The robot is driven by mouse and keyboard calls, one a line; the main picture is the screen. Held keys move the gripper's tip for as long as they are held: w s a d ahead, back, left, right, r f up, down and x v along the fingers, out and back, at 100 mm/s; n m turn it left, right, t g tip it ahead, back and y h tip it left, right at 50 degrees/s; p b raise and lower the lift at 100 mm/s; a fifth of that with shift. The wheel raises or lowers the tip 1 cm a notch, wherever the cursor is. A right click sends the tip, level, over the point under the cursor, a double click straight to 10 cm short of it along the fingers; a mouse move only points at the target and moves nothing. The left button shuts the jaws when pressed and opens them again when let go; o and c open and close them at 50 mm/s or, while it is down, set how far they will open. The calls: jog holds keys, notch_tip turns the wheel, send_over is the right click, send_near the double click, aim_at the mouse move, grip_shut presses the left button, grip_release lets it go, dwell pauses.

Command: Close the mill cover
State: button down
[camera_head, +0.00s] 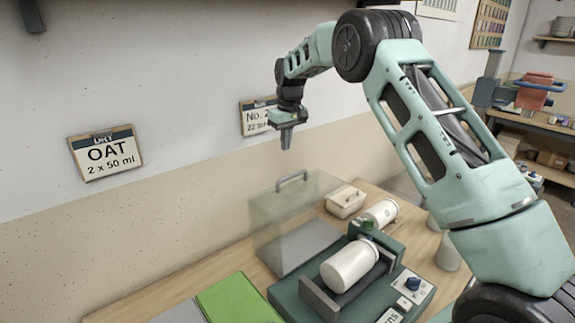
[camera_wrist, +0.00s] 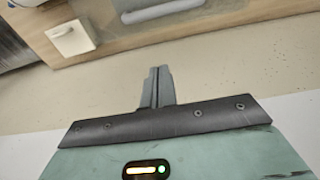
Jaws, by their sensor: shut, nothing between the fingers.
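The mill (camera_head: 335,300) is a dark green machine on the bench with a white jar (camera_head: 350,262) lying on its rollers. Its clear cover (camera_head: 265,220) stands open at the back left of the mill, with a grey handle (camera_head: 291,180) along its top. The rollers and jar are uncovered. My gripper (camera_head: 287,138) is shut and empty, pointing down in the air above and behind the cover handle, apart from it. In the wrist view the closed fingers (camera_wrist: 157,86) show against the wall, and a grey bar that looks like the handle (camera_wrist: 165,10) is at the top edge.
The wall with the OAT sign (camera_head: 106,153) runs close behind the bench.

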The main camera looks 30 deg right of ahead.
jog(key=p, duration=0.4)
send_over(291, 181)
jog(key=w, duration=0.3)
notch_tip(291, 181, down, 8)
jog(key=shift+s+r+p, duration=0.2)
jog(key=shift+s+r, duration=0.05)
jog(key=shift+s, duration=0.25)
jog(key=shift+s+r+p, duration=0.15)
jog(key=shift+s+r, duration=0.1)
jog(key=shift+s, duration=0.25)
jog(key=shift+s+d+p, duration=0.15)
jog(key=shift+s+p, duration=0.2)
jog(key=shift+s, duration=0.35)
jog(key=shift+f, duration=0.1)
